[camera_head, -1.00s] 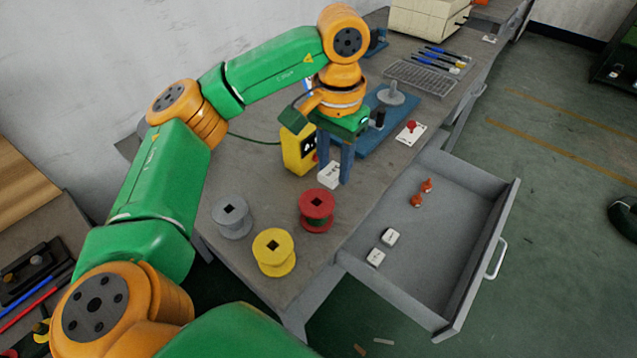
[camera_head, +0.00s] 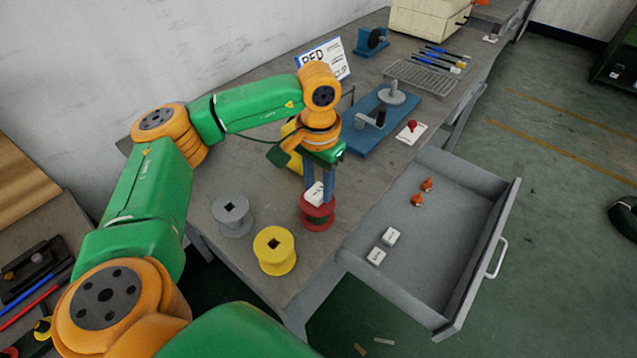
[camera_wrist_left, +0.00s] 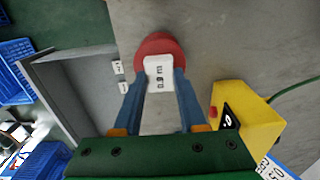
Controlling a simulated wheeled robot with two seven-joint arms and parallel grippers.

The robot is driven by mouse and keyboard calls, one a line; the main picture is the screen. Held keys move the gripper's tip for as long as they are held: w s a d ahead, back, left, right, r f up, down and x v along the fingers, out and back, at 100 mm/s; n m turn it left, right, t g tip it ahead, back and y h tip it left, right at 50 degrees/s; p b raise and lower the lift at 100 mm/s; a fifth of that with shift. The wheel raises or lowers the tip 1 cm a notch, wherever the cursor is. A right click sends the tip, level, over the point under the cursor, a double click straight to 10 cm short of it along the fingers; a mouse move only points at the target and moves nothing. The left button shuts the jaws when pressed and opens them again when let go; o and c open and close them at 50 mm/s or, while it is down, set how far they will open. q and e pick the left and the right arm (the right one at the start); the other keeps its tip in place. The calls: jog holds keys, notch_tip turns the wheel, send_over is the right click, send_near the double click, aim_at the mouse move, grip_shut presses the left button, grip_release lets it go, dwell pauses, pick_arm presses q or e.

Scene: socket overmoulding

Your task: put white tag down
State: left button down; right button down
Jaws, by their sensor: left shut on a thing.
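The white tag (camera_head: 315,194) is held between the blue fingers of my left gripper (camera_head: 322,190), above or against the red spool (camera_head: 317,217). I cannot tell whether the tag touches the spool. Two similar white tags (camera_head: 383,246) lie in the open drawer (camera_head: 440,240). My right gripper is not in view.
A grey spool (camera_head: 232,215) and a yellow spool (camera_head: 274,250) stand near the table's front left. A yellow box (camera_wrist_left: 233,115) stands beside the gripper. A sign reading RED (camera_head: 325,62) and a blue-based device (camera_head: 365,132) are farther back. Orange parts (camera_head: 421,192) lie in the drawer.

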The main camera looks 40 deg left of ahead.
aim_at(319, 190)
pick_arm(q)
jog(key=shift+c, duration=2.3)
grip_release()
jog(key=shift+f, duration=0.1)
jog(key=shift+r, duration=0.25)
jog(key=shift+r+p, duration=0.75)
jog(key=shift+p, duration=0.2)
notch_tip(319, 190, up, 11)
jog(key=shift+r+p, duration=0.15)
jog(key=shift+p, duration=0.15)
